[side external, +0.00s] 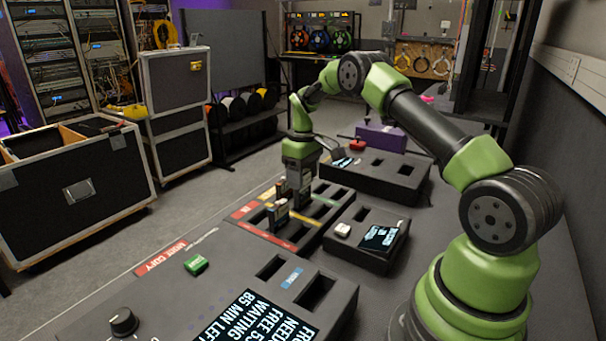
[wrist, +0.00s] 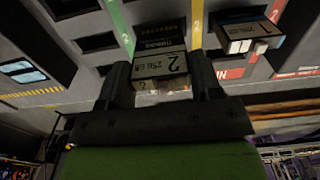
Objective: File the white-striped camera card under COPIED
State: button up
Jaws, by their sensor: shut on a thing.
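My gripper (wrist: 161,84) points down over the slotted tray (side external: 325,212), which has red, yellow and green strips. It is shut on a dark camera card (wrist: 160,64) marked "2" and "256 GB", between the yellow and green strips in the wrist view. I cannot make out a white stripe on it, nor whether its lower end is in a slot. A second card (wrist: 247,36) with a pale, coloured end stands near the red strip; in the side view, upright card shapes (side external: 279,215) show just left of the gripper. The word COPIED is not readable.
A console with a dark screen (side external: 250,322), a green block (side external: 196,264) and a knob (side external: 123,321) lies in front. A small box (side external: 372,252) with a screen is right of the tray. A larger slotted box (side external: 385,183) and a purple box (side external: 380,136) stand behind.

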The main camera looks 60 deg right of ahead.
jog(key=shift+f, duration=1.55)
dwell(1.7)
jog(key=o, duration=1.3)
jog(key=shift+r, duration=0.1)
jog(key=shift+r, duration=3.6)
